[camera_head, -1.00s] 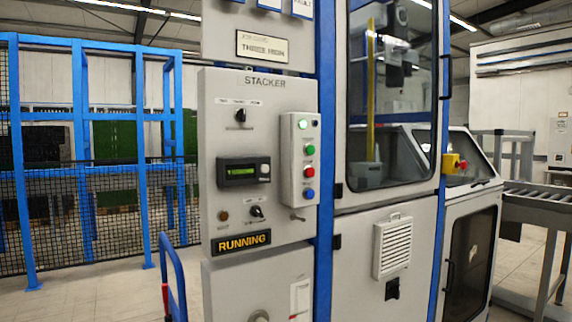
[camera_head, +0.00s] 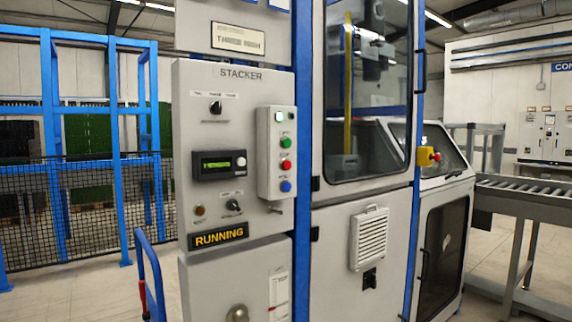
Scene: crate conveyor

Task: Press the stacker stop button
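The grey stacker control panel (camera_head: 237,97) stands left of the middle, labelled STACKER. A pale button box (camera_head: 264,152) is fixed at its right side. On the box, from top to bottom, are a whitish lamp or button (camera_head: 278,116), a green button (camera_head: 285,143), a red button (camera_head: 286,166) and a blue button (camera_head: 286,186). The small labels above the buttons are too small to read. A yellow-on-black RUNNING sign (camera_head: 219,236) sits low on the panel. Neither of my grippers is in view.
A glazed machine cabinet (camera_head: 345,215) stands right of the panel, with a red-and-yellow emergency stop (camera_head: 428,156) on its side. A roller conveyor (camera_head: 530,190) is at the right. Blue fencing (camera_head: 118,160) and a blue cart handle (camera_head: 147,262) are at the left.

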